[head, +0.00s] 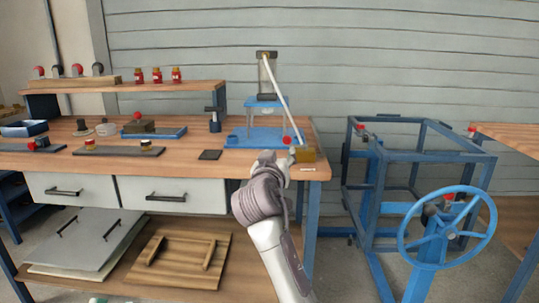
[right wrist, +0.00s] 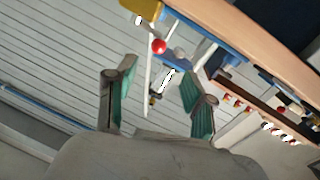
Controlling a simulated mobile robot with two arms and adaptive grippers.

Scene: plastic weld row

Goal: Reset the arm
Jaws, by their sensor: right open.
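A press stands on the bench with a blue base (head: 258,137) and an upright post. Its long white lever arm (head: 280,95) slants down to the right from the top of the post. A red knob (head: 287,140) shows by the lever's low end and also in the right wrist view (right wrist: 158,46). My right gripper (head: 273,158) is in front of the press at the bench's front edge, with its fingers hard to make out there. In the right wrist view my right gripper (right wrist: 157,95) has its fingers spread, with nothing held between them. My left gripper is not seen.
A yellow block (head: 305,155) sits at the bench's right front corner. The wooden bench (head: 190,158) holds several small fixtures to the left. A blue frame with a handwheel (head: 447,228) stands to the right, with a gap between it and the bench.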

